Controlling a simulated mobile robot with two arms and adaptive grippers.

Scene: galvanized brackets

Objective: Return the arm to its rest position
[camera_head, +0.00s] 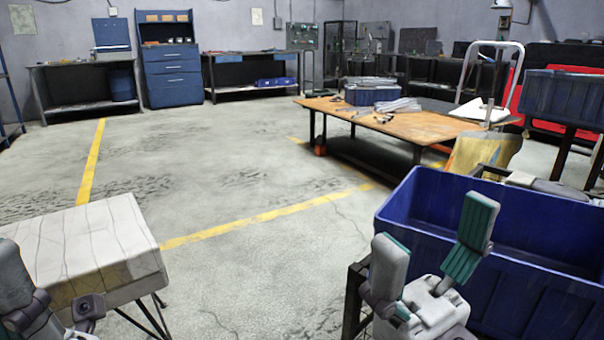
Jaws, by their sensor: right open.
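My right gripper (435,222) is at the lower right, in front of the near left side of a large blue bin (545,302). Its two grey fingers with green pads stand up and apart, with nothing between them. My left gripper (40,300) shows only in part at the lower left corner, in front of a pale block-like surface (95,240). Its fingertips are cut off or hidden, so its jaw state is unclear. No bracket is seen in either gripper.
A wooden table (425,125) with tools, grey pieces and a blue crate (372,95) stands beyond the bin. Another blue bin (565,95) is at the far right. Benches and a blue cabinet (172,75) line the back wall. The middle floor is clear.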

